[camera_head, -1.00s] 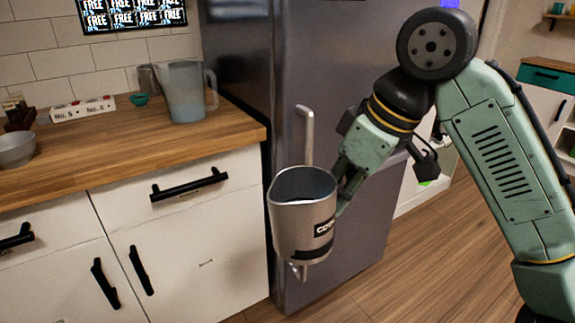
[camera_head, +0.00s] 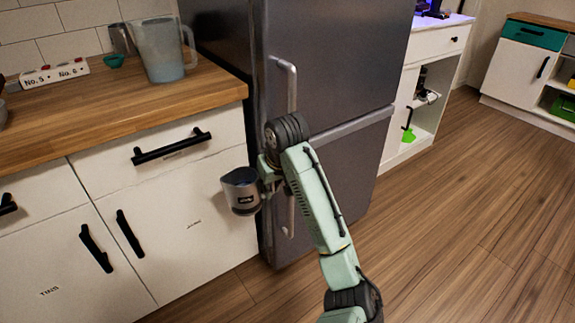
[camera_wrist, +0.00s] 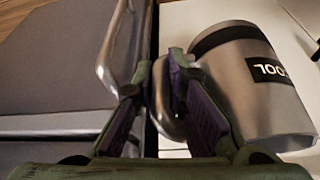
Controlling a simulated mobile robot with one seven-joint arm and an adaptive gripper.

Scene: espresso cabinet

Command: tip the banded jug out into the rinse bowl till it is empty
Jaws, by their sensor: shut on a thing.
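A metal jug (camera_head: 240,196) with a dark label and a dark band near its base hangs in front of the white drawers, below counter height. It is roughly upright, leaning slightly; its inside looks dark and I cannot tell its contents. My gripper (camera_head: 267,172) is at its right side. In the wrist view my gripper (camera_wrist: 166,68) is shut on the jug's handle (camera_wrist: 166,105), and the jug (camera_wrist: 262,100) lies to the right with its label upside down. A grey bowl (camera_head: 2,115), perhaps the rinse bowl, is almost wholly cut off at the left edge.
A clear pitcher (camera_head: 163,55) stands near the counter's right end, with a small teal bowl (camera_head: 114,61) and a white numbered block (camera_head: 55,73) left of it. The dark fridge (camera_head: 330,75) with its handle (camera_head: 291,85) is close behind my arm. The floor at right is clear.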

